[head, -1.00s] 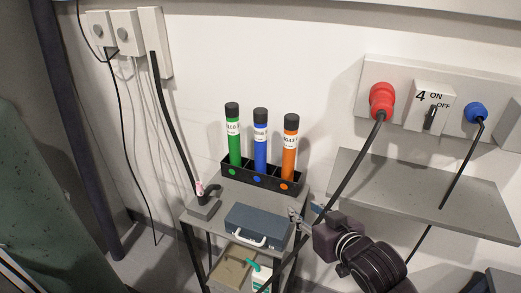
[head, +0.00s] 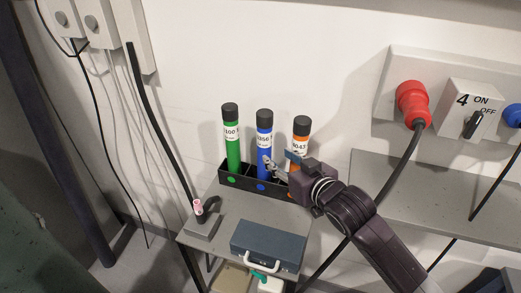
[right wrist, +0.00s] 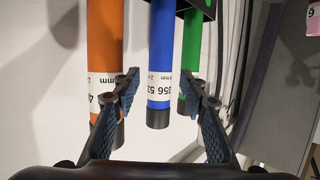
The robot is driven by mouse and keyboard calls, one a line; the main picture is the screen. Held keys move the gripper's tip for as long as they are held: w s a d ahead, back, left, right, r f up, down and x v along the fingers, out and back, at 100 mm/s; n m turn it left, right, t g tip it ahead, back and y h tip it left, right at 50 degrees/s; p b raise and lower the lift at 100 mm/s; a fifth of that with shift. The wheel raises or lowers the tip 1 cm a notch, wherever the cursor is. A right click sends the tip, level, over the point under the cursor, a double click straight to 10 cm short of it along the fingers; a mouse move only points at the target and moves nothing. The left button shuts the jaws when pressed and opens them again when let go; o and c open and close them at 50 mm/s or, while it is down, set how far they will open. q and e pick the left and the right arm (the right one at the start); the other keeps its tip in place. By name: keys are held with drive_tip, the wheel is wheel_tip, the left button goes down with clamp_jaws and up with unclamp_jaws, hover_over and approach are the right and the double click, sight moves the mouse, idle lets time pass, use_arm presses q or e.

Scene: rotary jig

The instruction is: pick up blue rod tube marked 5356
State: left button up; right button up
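The blue rod tube (head: 264,137) has a black cap and a white label. It stands upright in the middle slot of a black rack (head: 236,181). In the right wrist view the picture is inverted, and the blue tube (right wrist: 160,55) appears between my fingers, its label partly readable as 356 53. My right gripper (head: 277,166) is open in front of the blue tube's lower part. In the wrist view its fingers (right wrist: 161,88) are apart, with visible gaps to the blue tube. Depth between them is hard to tell. My left gripper is not in view.
A green tube (head: 232,140) stands left and an orange tube (head: 302,130) right, close to the blue one. My arm partly covers the orange tube. A blue-grey case (head: 268,246) lies on the small table (head: 226,208). A red plug (head: 411,101) and shelf (head: 450,205) are right.

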sight(268, 149)
drive_tip(key=x, duration=0.3)
drive_tip(key=shift+w+a+p, duration=0.25)
drive_tip(key=shift+w+p, duration=0.05)
drive_tip(key=shift+p, duration=0.05)
drive_tip(key=shift+w+a+f, duration=0.1)
drive_tip(key=shift+w+f, duration=0.1)
drive_tip(key=shift+w, duration=0.05)
drive_tip(key=shift+p+x, duration=0.3)
drive_tip(key=shift+x, duration=1.75)
drive_tip(key=shift+w+a+f, duration=0.15)
drive_tip(key=shift+w+a, duration=0.1)
drive_tip(key=shift+w, duration=0.25)
clamp_jaws()
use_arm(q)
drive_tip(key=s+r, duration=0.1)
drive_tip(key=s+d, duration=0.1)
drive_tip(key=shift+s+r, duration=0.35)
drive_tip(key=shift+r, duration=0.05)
